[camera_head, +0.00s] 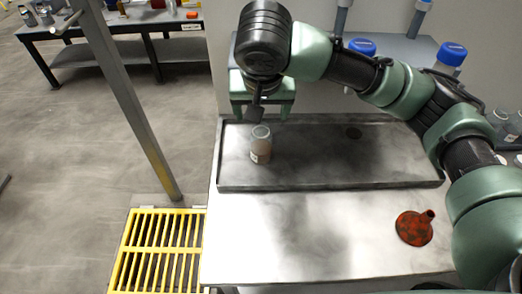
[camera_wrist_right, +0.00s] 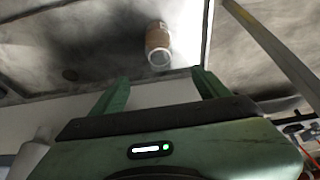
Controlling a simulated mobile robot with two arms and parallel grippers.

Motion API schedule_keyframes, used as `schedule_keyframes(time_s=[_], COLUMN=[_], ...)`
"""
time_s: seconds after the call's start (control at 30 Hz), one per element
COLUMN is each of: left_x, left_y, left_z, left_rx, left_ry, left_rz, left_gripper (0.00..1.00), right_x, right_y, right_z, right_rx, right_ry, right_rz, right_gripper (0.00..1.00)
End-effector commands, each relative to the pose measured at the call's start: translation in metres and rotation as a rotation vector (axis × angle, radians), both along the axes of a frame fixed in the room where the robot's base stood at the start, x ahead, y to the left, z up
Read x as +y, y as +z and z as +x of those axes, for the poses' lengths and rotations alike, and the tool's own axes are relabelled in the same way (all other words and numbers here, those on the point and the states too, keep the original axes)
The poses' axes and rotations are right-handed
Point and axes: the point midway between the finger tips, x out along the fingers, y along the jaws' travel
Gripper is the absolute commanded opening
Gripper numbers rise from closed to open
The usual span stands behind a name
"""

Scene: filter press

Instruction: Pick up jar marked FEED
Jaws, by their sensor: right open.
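A small clear jar (camera_head: 261,145) with brownish contents stands upright in the metal tray, near its left end. A small white label shows low on its side, but the writing is too small to read. The jar also shows in the right wrist view (camera_wrist_right: 158,42), beyond the fingertips and between their lines. My right gripper (camera_head: 262,110) is open and empty, behind the jar and apart from it. Its two green fingers show in the right wrist view (camera_wrist_right: 164,82) with nothing between them. My left gripper is not in view.
The shallow tray (camera_head: 300,186) has a raised rim and a dark drain hole. A red-black funnel (camera_head: 414,228) lies on the bench front right. Blue-capped bottles (camera_head: 451,54) stand behind my arm. A grey post (camera_head: 125,100) and yellow grating (camera_head: 160,250) are left.

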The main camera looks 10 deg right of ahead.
Motion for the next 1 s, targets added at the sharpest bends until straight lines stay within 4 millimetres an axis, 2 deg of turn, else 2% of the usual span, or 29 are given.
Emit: schedule_keyframes(time_s=[0.03,0.17,0.27,0.5,0.77,1.0], left_x=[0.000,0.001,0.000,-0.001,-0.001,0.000], left_y=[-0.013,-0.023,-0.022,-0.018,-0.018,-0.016], left_z=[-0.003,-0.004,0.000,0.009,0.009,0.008], left_rx=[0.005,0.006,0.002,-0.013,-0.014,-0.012], left_ry=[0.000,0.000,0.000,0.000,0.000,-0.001], left_rz=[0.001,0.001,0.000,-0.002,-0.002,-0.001], left_gripper=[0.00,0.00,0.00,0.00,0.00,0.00], right_x=[0.000,0.000,-0.001,-0.004,-0.006,-0.009], right_y=[-0.012,-0.023,-0.030,-0.064,-0.084,-0.119], right_z=[0.000,0.000,0.003,0.019,0.028,0.043], right_rx=[0.000,0.000,0.001,0.002,0.002,0.002], right_ry=[0.000,0.000,-0.001,-0.003,-0.002,-0.003], right_rz=[0.000,0.000,0.000,-0.001,-0.001,-0.001], right_gripper=[0.76,0.76,0.76,0.76,0.76,0.76])
